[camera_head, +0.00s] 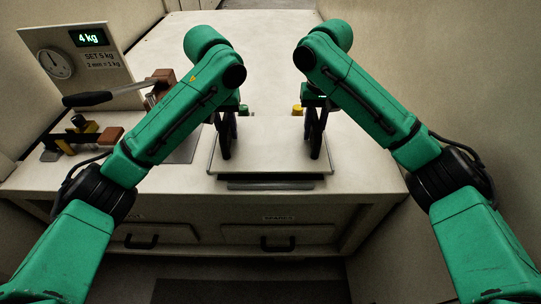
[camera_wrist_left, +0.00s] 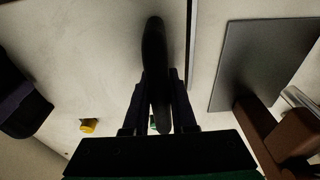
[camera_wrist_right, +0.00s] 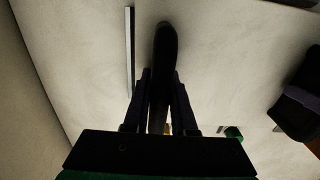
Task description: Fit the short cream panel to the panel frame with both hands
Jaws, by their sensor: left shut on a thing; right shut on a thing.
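The short cream panel (camera_head: 270,148) is a pale flat plate in the middle of the head view, with two upright black handles. My left gripper (camera_head: 227,118) is shut on the left handle, which also shows between its fingers in the left wrist view (camera_wrist_left: 155,65). My right gripper (camera_head: 315,118) is shut on the right handle, seen likewise in the right wrist view (camera_wrist_right: 164,70). A grey strip (camera_head: 270,186), possibly part of the panel frame, shows just below the panel's front edge. I cannot tell whether the panel touches it. The rest of the frame is hidden.
A green knob (camera_head: 244,111) and a yellow knob (camera_head: 297,111) sit behind the panel. At left are a gauge board (camera_head: 75,62) reading 4 kg, a dark-handled tool (camera_head: 88,98), brown blocks and a grey plate (camera_wrist_left: 262,62). Drawers with black handles (camera_head: 278,244) are below.

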